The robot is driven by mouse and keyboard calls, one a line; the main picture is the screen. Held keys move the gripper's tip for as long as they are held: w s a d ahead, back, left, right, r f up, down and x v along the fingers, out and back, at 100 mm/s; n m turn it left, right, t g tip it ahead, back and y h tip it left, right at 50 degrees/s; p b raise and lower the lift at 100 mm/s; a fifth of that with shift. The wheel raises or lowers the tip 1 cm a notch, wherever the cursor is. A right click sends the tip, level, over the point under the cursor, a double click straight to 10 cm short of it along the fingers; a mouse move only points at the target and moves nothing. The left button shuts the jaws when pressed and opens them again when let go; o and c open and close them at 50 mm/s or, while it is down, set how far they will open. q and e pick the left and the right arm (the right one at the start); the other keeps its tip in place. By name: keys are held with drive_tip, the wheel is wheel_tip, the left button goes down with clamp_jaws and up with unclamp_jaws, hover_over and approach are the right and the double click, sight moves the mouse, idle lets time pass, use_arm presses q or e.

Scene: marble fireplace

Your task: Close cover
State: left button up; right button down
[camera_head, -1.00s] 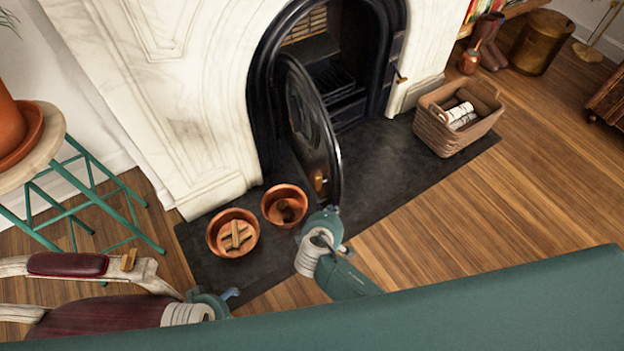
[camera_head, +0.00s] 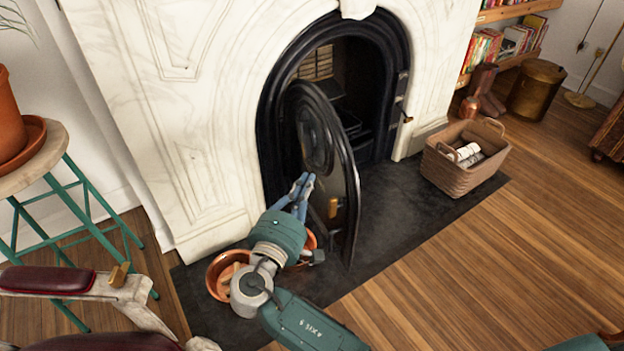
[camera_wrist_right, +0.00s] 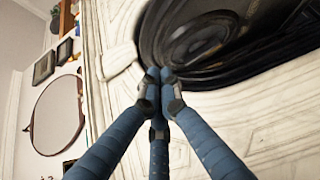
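The cover is the black arched fireplace door (camera_head: 343,177), with a round relief and a small brass knob (camera_head: 333,207). It stands swung out from its left side, leaving the dark firebox opening (camera_head: 363,75) exposed at right. My right gripper (camera_head: 305,180) is in front of the door's left part, fingers pointing up toward its face. In the right wrist view the fingertips (camera_wrist_right: 160,73) meet with nothing visible between them, close to the dark door (camera_wrist_right: 205,42). I cannot tell whether they touch it. My left gripper is not in view.
Copper pots (camera_head: 222,270) sit on the dark hearth slab (camera_head: 405,205), partly hidden by my right arm. A wicker basket (camera_head: 462,170) stands at the hearth's right end. An armchair (camera_head: 85,290) and a green-legged stool (camera_head: 65,205) are at left. The wooden floor at right is clear.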

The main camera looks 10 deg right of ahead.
drive_tip(key=b, duration=0.1)
approach(339, 143)
drive_tip(key=w+a, duration=0.1)
drive_tip(key=w, duration=0.2)
drive_tip(key=shift+w+d, duration=0.25)
drive_tip(key=shift+d, duration=0.35)
drive_tip(key=shift+w+d, duration=0.2)
drive_tip(key=shift+d, duration=0.4)
drive_tip(key=shift+w+d, duration=0.25)
drive_tip(key=shift+d, duration=0.35)
